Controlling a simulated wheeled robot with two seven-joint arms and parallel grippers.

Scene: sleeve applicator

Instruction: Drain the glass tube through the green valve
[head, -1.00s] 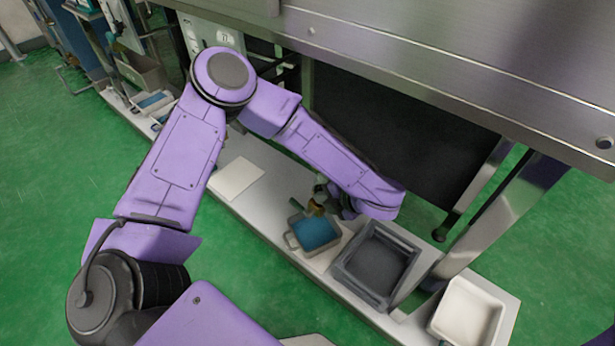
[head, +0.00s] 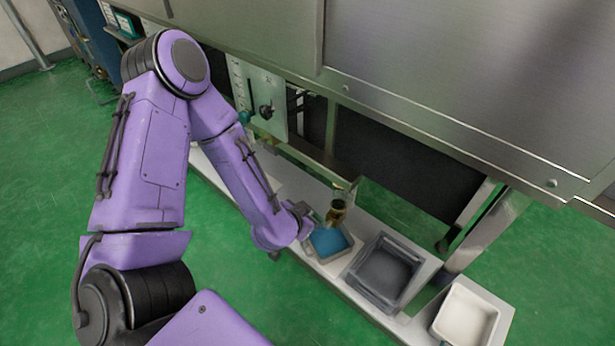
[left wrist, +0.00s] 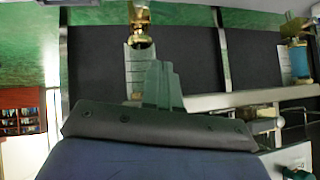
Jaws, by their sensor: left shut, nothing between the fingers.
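My left gripper (left wrist: 160,82) is shut and empty; its two fingers meet in the left wrist view. In the head view it is at the end of the purple forearm, by the blue tray, with its fingertips hard to make out. A brass fitting (head: 337,211) stands over the tray's back edge, apparently with clear glass above it. In the left wrist view a brass fitting (left wrist: 138,36) is beyond the fingers, and a blue column (left wrist: 300,62) under another brass fitting is at the right. I cannot tell which part is the green valve. My right gripper is out of view.
A blue-bottomed tray (head: 328,241), a grey tray (head: 352,270) and a white tray (head: 437,322) line the narrow ledge. A control panel (head: 258,90) with a black knob (head: 266,110) is behind my arm. A steel housing (head: 440,90) overhangs the ledge.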

